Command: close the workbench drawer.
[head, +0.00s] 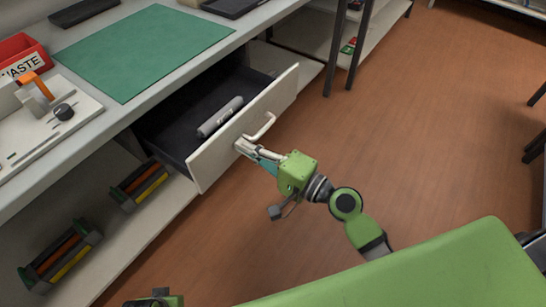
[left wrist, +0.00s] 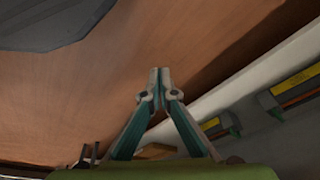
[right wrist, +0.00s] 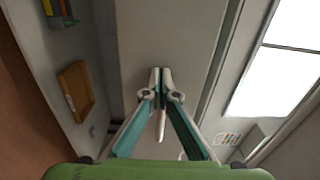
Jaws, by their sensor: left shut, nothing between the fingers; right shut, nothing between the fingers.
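The workbench drawer (head: 205,160) is open, pulled out from under the bench top. Its pale front has a white bar handle (head: 263,130). My right gripper (head: 240,147) is shut and empty, its fingertips at the drawer front just left of the handle; I cannot tell whether they touch it. In the right wrist view its closed fingertips (right wrist: 160,72) point at a pale panel that looks like the drawer front (right wrist: 170,35). My left gripper (left wrist: 160,73) is shut and empty above the brown floor; its fingers are out of the head view.
A grey cylinder (head: 220,117) lies inside the drawer. Toner cartridges (head: 140,184) sit on the lower shelf (head: 150,222). The bench top holds a green mat (head: 145,50), a red waste bin (head: 22,60) and a pale device (head: 40,120). Floor (head: 430,120) to the right is clear.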

